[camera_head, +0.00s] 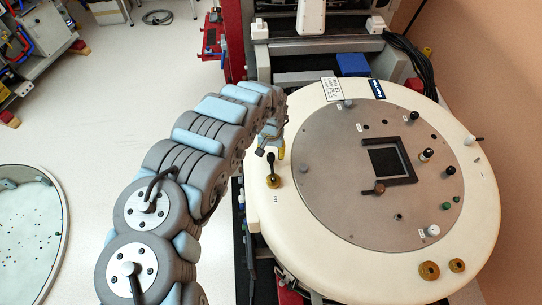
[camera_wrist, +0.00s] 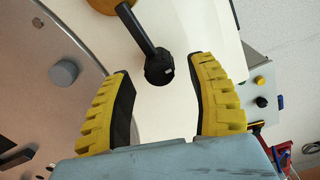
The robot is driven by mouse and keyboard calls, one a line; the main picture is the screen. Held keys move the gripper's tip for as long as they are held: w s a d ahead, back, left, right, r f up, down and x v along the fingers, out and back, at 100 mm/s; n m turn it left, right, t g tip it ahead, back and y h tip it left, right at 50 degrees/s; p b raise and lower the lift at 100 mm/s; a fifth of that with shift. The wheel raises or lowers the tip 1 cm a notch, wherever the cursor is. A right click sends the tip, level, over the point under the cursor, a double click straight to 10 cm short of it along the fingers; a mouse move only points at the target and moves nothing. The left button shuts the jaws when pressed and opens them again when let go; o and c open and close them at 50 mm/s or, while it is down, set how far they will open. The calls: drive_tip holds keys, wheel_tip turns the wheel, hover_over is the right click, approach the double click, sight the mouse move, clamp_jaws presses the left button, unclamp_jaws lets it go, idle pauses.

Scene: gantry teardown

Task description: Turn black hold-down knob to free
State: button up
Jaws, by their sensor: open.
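A black knob (camera_head: 271,157) on a dark stem rises from a round brass base (camera_head: 273,182) on the left part of the cream ring. In the wrist view, the black knob (camera_wrist: 158,68) lies between the two fingertips, with its stem running up to the brass base (camera_wrist: 104,4). My gripper (camera_wrist: 166,68) is open, its yellow-backed, black-padded fingers on either side of the knob. A gap shows on both sides, so the fingers seem clear of it. In the head view, my gripper (camera_head: 272,148) is small and partly hidden by my arm.
The grey round plate (camera_head: 330,205) carries a square dark opening (camera_head: 388,162), other black knobs (camera_head: 425,155), and pale knobs (camera_head: 433,230). Brass rings (camera_head: 429,270) sit at the cream ring's (camera_head: 480,215) front right. Machine parts (camera_head: 310,50) stand behind. White floor is open at left.

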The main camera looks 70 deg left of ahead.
drive_tip(key=shift+d+f, duration=0.1)
drive_tip(key=shift+f, duration=1.15)
clamp_jaws()
